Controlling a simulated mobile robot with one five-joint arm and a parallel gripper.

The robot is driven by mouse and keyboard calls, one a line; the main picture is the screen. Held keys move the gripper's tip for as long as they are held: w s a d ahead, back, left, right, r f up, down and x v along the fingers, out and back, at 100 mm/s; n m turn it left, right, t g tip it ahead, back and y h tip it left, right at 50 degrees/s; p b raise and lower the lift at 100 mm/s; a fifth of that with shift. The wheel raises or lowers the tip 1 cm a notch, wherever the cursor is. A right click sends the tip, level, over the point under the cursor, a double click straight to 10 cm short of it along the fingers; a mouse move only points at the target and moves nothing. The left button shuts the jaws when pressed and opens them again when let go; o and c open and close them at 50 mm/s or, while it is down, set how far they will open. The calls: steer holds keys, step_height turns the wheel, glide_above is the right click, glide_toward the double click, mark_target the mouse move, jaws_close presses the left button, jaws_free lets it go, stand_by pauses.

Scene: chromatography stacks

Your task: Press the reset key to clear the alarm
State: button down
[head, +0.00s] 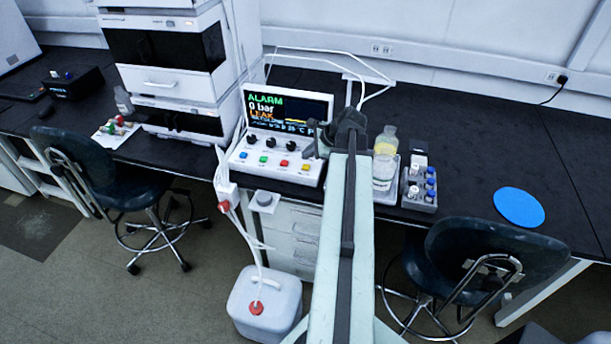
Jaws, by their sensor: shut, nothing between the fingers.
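A white control unit (237,160) stands on the black bench, left of my arm. Its tilted screen (290,106) reads "ALARM", "0 bar" and "LEAK". Below the screen is a row of dark knobs (274,143). I cannot read which is the reset key.
A bottle (384,160) and a grey rack of blue-capped vials (420,186) stand right of my arm. A stacked instrument (166,70) stands at the left. Loose white tubes loop behind the unit. A blue disc (519,207) lies on the right bench; chairs stand in front.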

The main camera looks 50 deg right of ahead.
mark_target(300, 166)
steer(key=shift+f+b, duration=0.45)
steer(key=shift+f, duration=0.5)
stand_by(1.2)
steer(key=shift+w+f+b, duration=0.1)
steer(key=shift+f+b, duration=0.3)
steer(key=shift+b, duration=0.05)
steer(key=shift+f+b, duration=0.5)
stand_by(0.5)
steer(key=shift+r, duration=0.1)
steer(key=shift+r+p, duration=0.8)
steer(key=shift+p, duration=0.15)
step_height(300, 166, up, 5)
steer(key=p, duration=0.5)
steer(key=shift+r, duration=0.15)
